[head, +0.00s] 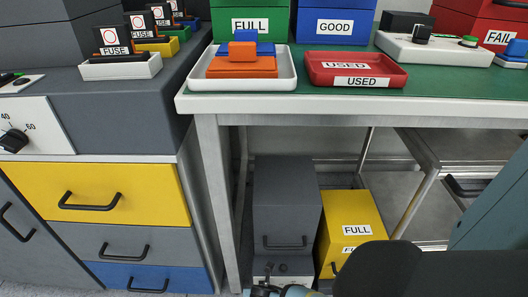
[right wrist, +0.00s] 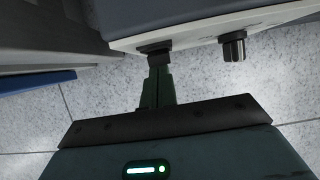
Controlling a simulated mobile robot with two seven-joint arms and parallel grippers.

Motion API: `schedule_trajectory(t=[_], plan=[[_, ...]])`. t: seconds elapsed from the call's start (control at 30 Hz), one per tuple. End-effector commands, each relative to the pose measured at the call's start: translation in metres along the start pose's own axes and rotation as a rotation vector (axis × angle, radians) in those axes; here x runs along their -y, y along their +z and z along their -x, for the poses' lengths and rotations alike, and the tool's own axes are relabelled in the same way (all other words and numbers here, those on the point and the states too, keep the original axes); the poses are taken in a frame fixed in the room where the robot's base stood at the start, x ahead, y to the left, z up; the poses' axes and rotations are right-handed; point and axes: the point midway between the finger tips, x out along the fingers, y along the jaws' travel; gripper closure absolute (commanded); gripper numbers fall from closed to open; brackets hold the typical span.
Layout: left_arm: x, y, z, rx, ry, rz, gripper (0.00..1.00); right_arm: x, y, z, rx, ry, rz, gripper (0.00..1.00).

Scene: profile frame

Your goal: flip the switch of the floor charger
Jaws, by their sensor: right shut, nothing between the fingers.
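The floor charger (head: 287,205) is a dark grey box on the floor under the table, with a pale control panel (head: 291,270) low on its front. In the right wrist view the pale panel (right wrist: 200,35) carries a dark block-like part (right wrist: 154,47), which looks like the switch, and a dark knob (right wrist: 233,47) to its right. My right gripper (right wrist: 158,68) is shut and empty, its fingertips at the dark part; they seem to touch it, but I cannot tell for sure. The switch's position is hidden. In the head view the right gripper shows only partly at the bottom edge. My left gripper is out of view.
A yellow box (head: 352,220) marked FULL stands right of the charger. A table leg (head: 222,200) and a drawer cabinet (head: 100,195) are to its left. The tabletop (head: 430,88), with trays, is above. Clear tiled floor (right wrist: 290,100) lies before the panel.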

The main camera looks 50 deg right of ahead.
Motion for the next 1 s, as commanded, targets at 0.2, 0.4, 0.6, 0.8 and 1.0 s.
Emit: schedule_trajectory(t=[0.2, 0.4, 0.6, 0.8, 1.0], plan=[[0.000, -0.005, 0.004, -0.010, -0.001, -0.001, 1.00, 0.000, 0.003, 0.001, -0.026, 0.001, -0.001, 1.00], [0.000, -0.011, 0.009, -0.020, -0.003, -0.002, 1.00, 0.000, 0.009, 0.001, -0.064, 0.000, -0.002, 1.00], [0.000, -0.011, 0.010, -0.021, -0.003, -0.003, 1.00, 0.000, 0.009, 0.000, -0.085, 0.000, -0.001, 1.00], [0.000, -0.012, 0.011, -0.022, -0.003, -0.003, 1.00, 0.000, 0.009, 0.002, -0.085, 0.000, -0.002, 1.00], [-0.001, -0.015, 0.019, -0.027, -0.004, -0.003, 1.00, 0.000, 0.013, 0.009, -0.084, 0.000, -0.002, 1.00]])
